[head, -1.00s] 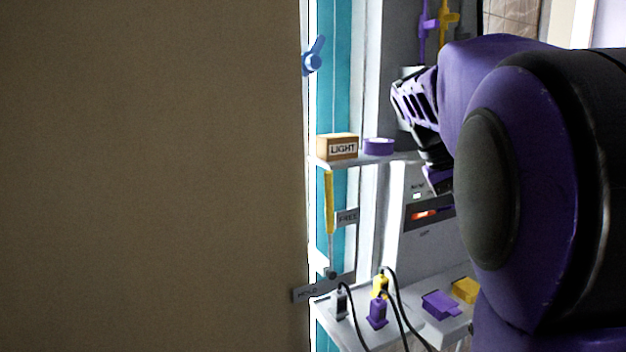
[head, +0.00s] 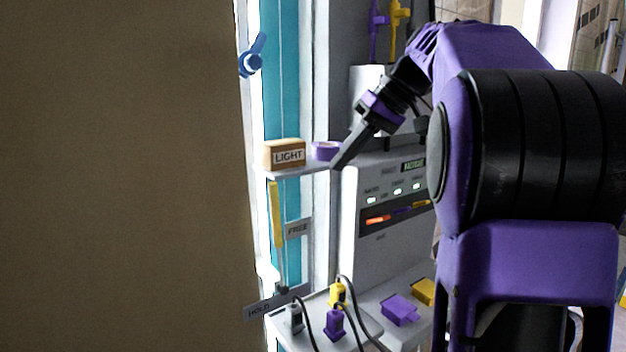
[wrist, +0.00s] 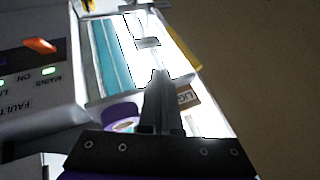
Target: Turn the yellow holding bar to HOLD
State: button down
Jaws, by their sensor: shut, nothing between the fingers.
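The yellow holding bar (head: 275,215) stands near upright below the small shelf in the head view, its grey lower part running down to a dark knob. The FREE plate (head: 298,229) is just right of the bar. The HOLD plate (head: 260,311) is at the bar's lower end, to the left. In the wrist view a yellow strip (wrist: 186,46), likely the bar, shows beyond the fingers. My gripper (head: 338,164) is shut and empty, pointing down-left beside the shelf's right end, apart from the bar. Its fingers also show in the wrist view (wrist: 160,80).
The LIGHT box (head: 288,156) and a purple ring (head: 325,151) sit on the shelf by my fingertips. A large brown panel (head: 120,180) fills the left. A blue handle (head: 251,58) is above. Corded plugs (head: 335,322) stand on the lower ledge.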

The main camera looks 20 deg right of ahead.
jog(key=w+a+f+b, duration=0.1)
jog(key=w+a+f, duration=0.1)
jog(key=a+f, duration=0.5)
jog(key=shift+w+a+f+b, duration=0.15)
jog(key=shift+a+f+b, duration=0.2)
jog(key=shift+a, duration=0.55)
